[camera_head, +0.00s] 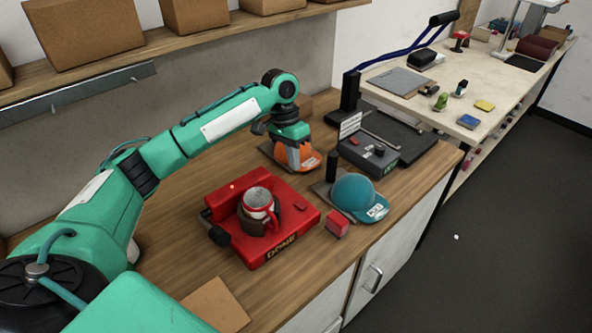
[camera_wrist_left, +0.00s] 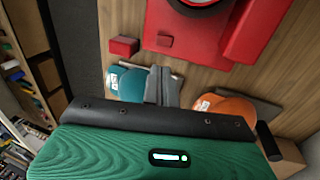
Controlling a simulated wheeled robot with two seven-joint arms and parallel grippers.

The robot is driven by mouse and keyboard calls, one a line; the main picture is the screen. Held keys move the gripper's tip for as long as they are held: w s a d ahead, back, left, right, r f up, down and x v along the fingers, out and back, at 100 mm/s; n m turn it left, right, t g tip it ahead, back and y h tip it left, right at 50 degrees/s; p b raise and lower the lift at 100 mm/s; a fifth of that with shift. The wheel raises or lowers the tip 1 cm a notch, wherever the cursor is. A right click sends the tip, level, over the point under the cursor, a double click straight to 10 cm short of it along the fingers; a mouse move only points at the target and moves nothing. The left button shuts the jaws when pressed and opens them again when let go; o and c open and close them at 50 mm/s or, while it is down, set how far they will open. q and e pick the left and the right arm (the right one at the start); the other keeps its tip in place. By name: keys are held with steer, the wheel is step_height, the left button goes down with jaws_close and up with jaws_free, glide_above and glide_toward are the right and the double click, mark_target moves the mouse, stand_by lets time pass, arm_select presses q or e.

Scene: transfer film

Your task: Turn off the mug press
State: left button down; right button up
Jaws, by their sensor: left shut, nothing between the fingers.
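The red mug press (camera_head: 247,243) stands on the wooden bench with a red and white mug (camera_head: 260,204) clamped in it. Its front reads "DONE". A small red switch (camera_head: 301,207) sits on its right side; the switch also shows in the wrist view (camera_wrist_left: 165,41). My left gripper (camera_head: 294,160) is shut and empty, behind and right of the press, in front of the orange cap from the head camera. Its fingers also show in the wrist view (camera_wrist_left: 160,85), apart from the press. My right gripper is not in view.
An orange cap (camera_head: 305,165) and a teal cap (camera_head: 354,192) sit on stands right of the press. A small red block (camera_head: 337,222) lies beside it. A black flat press (camera_head: 385,160) stands at the back right. A brown sheet (camera_head: 214,306) lies in front.

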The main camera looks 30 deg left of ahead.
mark_target(303, 206)
arm_select(q)
steer(key=p+x, duration=0.3)
steer(key=x, duration=0.8)
steer(key=shift+p, duration=0.35)
steer(key=shift+d+f, duration=0.2)
steer(key=shift+f, duration=0.45)
